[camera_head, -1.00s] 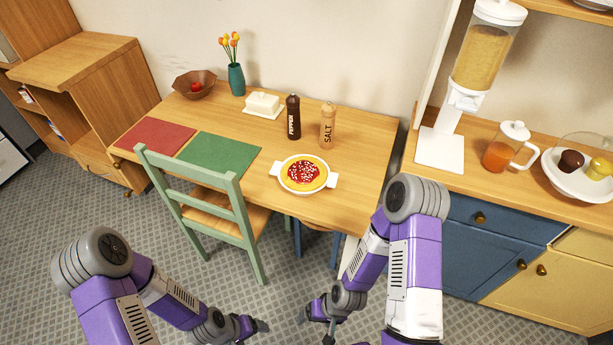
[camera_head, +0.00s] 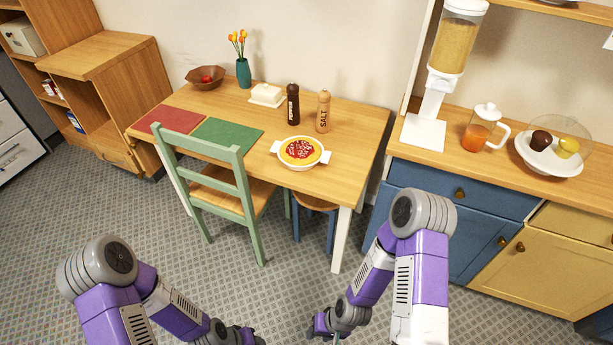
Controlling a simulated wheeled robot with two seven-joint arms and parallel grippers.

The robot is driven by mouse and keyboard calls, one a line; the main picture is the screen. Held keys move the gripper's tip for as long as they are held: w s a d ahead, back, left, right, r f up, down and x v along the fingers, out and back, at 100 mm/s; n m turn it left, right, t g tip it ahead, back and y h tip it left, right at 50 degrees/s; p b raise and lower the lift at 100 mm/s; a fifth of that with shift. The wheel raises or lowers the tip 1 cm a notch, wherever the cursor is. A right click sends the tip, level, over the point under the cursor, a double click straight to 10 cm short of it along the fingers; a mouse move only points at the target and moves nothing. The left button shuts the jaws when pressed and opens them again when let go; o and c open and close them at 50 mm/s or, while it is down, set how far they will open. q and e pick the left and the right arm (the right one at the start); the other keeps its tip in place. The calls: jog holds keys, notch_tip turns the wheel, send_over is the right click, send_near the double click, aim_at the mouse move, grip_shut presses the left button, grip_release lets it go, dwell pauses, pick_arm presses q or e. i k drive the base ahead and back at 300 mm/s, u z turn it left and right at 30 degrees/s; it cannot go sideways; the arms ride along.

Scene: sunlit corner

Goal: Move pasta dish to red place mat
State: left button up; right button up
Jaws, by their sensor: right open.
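The pasta dish (camera_head: 300,151) is a white two-handled dish with yellow pasta and red sauce. It sits near the front right of the wooden table (camera_head: 352,136). The red place mat (camera_head: 170,119) lies flat at the table's left end, bare. My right gripper (camera_head: 336,338) is low at the bottom edge, partly cut off, open and empty, well short of the table. My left gripper (camera_head: 254,340) is also at the bottom edge. Its fingers barely show, so its jaws cannot be judged.
A green place mat (camera_head: 226,135) lies between the red mat and the dish. Pepper (camera_head: 292,104) and salt (camera_head: 323,112) mills stand behind the dish. A green chair (camera_head: 226,190) and a blue stool (camera_head: 314,203) stand at the table's front. A counter (camera_head: 452,163) is at right.

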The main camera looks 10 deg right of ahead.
aim_at(167, 121)
jog(key=z, duration=0.2)
jog(key=k, duration=0.4)
jog(key=u, duration=1)
jog(key=i, duration=1)
jog(key=z, duration=0.95)
jog(key=i, duration=0.7)
jog(key=z, duration=0.8)
